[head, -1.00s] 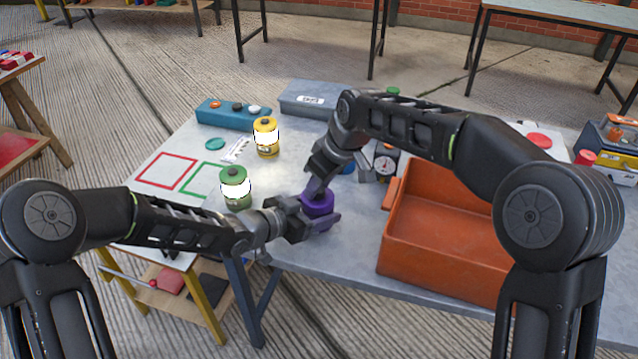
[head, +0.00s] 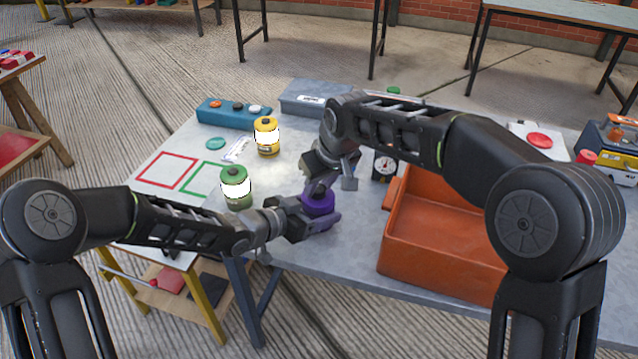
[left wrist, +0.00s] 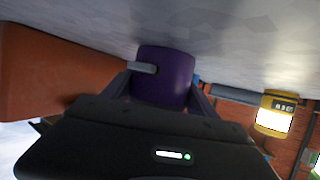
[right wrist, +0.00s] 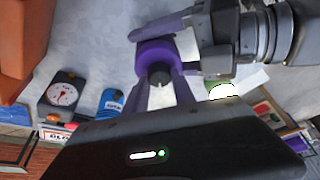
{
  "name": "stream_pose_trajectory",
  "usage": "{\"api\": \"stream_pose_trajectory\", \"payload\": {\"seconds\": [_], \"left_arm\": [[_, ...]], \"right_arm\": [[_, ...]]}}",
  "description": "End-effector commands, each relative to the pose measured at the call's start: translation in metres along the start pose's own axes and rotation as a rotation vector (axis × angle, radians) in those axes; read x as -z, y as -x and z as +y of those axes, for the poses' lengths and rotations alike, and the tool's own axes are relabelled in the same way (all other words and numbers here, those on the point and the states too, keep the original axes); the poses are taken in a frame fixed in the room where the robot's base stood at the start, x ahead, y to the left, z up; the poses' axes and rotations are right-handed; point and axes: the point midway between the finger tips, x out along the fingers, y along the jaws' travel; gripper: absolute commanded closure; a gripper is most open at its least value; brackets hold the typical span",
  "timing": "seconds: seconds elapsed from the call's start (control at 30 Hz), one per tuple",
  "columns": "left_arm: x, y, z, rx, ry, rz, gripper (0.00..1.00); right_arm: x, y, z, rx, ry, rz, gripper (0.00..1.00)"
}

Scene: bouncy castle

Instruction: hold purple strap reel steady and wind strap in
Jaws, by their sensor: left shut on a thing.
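The purple strap reel (head: 319,203) stands upright near the front edge of the grey table. My left gripper (head: 312,214) is shut on the reel's side; in the left wrist view the purple drum (left wrist: 165,75) sits between its fingers. My right gripper (head: 319,184) points down at the reel's top from above. In the right wrist view its fingers lie on either side of a dark knob (right wrist: 159,76) on the reel; I cannot tell whether they touch it. Purple strips show beside the reel in that view, but I cannot tell strap from finger.
A green-topped canister (head: 235,187) stands left of the reel, and a yellow canister (head: 267,137) behind it. An orange bin (head: 440,255) stands to the right, with a dial gauge (head: 385,165) behind its left corner. Red and green outlined squares mark the table's left.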

Motion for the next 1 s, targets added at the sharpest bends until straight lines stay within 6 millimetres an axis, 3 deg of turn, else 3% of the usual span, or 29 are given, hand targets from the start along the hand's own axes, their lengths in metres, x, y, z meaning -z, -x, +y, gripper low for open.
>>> {"api": "stream_pose_trajectory", "payload": {"seconds": [0.23,0.63,0.77,1.0], "left_arm": [[0.000,0.000,0.000,0.001,0.000,0.000,0.98],[0.000,0.000,0.000,0.000,0.000,0.000,0.98],[0.000,0.000,0.000,0.000,0.000,0.000,0.98],[0.000,0.000,0.000,0.000,0.000,0.000,0.98]], "right_arm": [[0.000,0.000,0.000,0.000,0.001,0.000,0.48],[0.001,0.008,0.000,0.001,0.002,0.002,0.48],[0.001,0.025,0.000,0.000,0.002,0.004,0.48],[0.002,0.074,0.000,0.000,0.002,0.006,0.48]]}}
